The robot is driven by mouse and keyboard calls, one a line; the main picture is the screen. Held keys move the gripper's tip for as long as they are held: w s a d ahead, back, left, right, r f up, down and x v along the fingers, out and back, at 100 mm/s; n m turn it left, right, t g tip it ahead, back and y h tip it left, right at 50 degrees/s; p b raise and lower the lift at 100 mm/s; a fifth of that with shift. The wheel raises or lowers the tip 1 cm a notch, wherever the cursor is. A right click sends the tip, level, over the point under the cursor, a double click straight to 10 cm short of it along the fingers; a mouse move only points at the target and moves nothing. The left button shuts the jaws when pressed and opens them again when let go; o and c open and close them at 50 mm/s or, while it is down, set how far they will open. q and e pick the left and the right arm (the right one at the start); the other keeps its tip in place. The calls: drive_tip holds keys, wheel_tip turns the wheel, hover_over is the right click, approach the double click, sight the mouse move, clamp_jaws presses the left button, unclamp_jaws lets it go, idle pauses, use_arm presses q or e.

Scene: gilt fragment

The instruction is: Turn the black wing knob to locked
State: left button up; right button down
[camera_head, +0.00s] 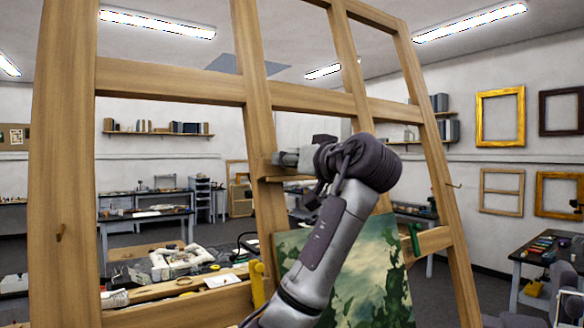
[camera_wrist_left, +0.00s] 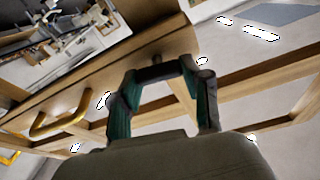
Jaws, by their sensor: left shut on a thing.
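The black wing knob (camera_wrist_left: 153,73) is a small dark piece between the fingertips of my left gripper (camera_wrist_left: 159,69) in the left wrist view. The gripper is shut on it, against a wooden member of the easel frame. In the head view the same gripper (camera_head: 284,158) is at the middle post of the large wooden frame (camera_head: 262,120); the knob cannot be made out there. Which way the knob's wings point, and any locked mark, cannot be told. My right gripper is not in view.
A green landscape painting (camera_head: 345,270) leans on the frame behind my forearm. A yellow clamp (camera_head: 258,285) and a green clamp (camera_head: 415,240) are on the lower rail. A brass handle (camera_wrist_left: 60,112) shows in the left wrist view. A cluttered workbench (camera_head: 160,215) stands behind.

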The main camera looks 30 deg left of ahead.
use_arm(q)
drive_tip(key=shift+f+m+g+h+b, duration=0.1)
drive_tip(key=shift+m+g+h+b, duration=0.6)
drive_tip(key=shift+m, duration=4.85)
drive_tip(key=shift+f+m+g+h+b, duration=0.1)
drive_tip(key=shift+m+g+h, duration=0.65)
drive_tip(key=shift+m, duration=4.85)
drive_tip(key=shift+f+m+g+h+b, duration=0.25)
drive_tip(key=shift+m+h, duration=1.1)
drive_tip(key=shift+m, duration=4.2)
drive_tip(key=shift+r, duration=0.2)
drive_tip(key=o, duration=1.2)
drive_tip(key=shift+d, duration=0.1)
drive_tip(key=shift+c, duration=0.2)
drive_tip(key=shift+r, duration=0.1)
